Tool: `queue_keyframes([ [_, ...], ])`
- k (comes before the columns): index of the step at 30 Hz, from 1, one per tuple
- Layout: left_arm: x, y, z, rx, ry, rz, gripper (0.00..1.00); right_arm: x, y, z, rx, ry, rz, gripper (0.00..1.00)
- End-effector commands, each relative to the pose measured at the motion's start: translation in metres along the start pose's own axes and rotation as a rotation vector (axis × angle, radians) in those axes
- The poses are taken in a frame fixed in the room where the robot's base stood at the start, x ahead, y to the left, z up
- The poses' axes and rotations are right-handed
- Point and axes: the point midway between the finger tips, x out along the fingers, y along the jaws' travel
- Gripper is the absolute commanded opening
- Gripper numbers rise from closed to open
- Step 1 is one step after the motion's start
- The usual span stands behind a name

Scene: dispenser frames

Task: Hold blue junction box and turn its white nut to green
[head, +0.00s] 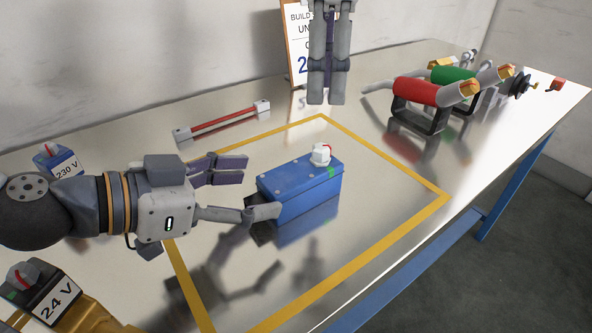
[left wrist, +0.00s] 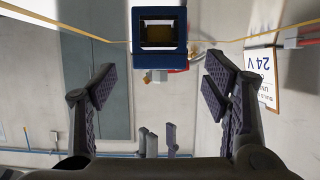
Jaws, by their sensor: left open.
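The blue junction box (head: 290,188) lies on the shiny table inside a yellow outline. Its white nut (head: 320,154) stands on top near the right end and carries a red mark; a green patch (head: 332,172) is on the box beside it. In the left wrist view the box's dark open end (left wrist: 160,35) faces me, with the nut (left wrist: 158,75) below it. My left gripper (head: 236,190) is open at the box's left end; the near finger overlaps the box corner, contact unclear. My right gripper (head: 328,100) hangs above the nut, apart from it; a gap shows between its fingers (left wrist: 161,135).
A 230 V box (head: 58,162) and a 24 V box (head: 48,295) stand at the left. A red bar (head: 222,119) lies behind. Red (head: 415,91) and green (head: 452,75) cylinders stand back right. A sign (head: 297,45) stands at the back. The outline's right part is clear.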

Motion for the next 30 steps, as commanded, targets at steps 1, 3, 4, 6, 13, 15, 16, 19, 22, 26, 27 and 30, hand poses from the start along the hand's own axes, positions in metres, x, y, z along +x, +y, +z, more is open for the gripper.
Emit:
queue_keyframes([
  [1,0.012,0.003,0.003,-0.004,-0.004,0.007,0.69,0.0,0.0,0.0,0.0,0.0,0.0,0.33],
  [3,0.03,0.002,0.002,-0.001,-0.004,0.006,0.69,0.0,0.0,0.0,0.0,0.001,0.0,0.33],
  [4,0.037,0.002,0.002,-0.003,-0.002,0.006,0.69,0.0,0.0,0.0,0.0,0.001,0.0,0.33],
  [6,0.052,0.002,0.001,-0.001,-0.001,0.005,0.69,0.0,0.0,0.0,0.0,0.001,0.0,0.33],
  [13,0.08,0.001,0.0,-0.002,0.0,0.003,0.69,0.0,0.0,0.0,0.0,0.001,0.0,0.33],
  [15,0.082,0.001,0.0,-0.002,0.001,0.002,0.69,0.0,0.0,0.0,0.0,0.001,0.0,0.33],
  [16,0.082,0.001,0.0,-0.002,0.002,0.001,0.69,0.0,0.0,0.0,0.0,0.001,0.0,0.33],
  [19,0.082,0.001,-0.001,-0.002,0.002,0.001,0.69,0.0,0.0,0.0,0.0,0.001,0.0,0.33],
  [22,0.082,0.001,-0.001,-0.001,0.002,0.001,0.67,0.0,0.0,0.0,0.0,0.001,0.0,0.33],
  [26,0.082,0.001,0.0,-0.001,0.001,0.001,0.37,0.0,0.0,0.0,0.0,0.001,0.0,0.33],
  [27,0.082,0.001,0.0,-0.001,0.001,0.001,0.28,0.0,0.0,0.0,0.0,0.001,0.0,0.33],
  [30,0.082,0.001,0.0,-0.001,0.001,0.001,0.11,0.0,0.0,0.0,0.0,0.001,0.0,0.33],
])
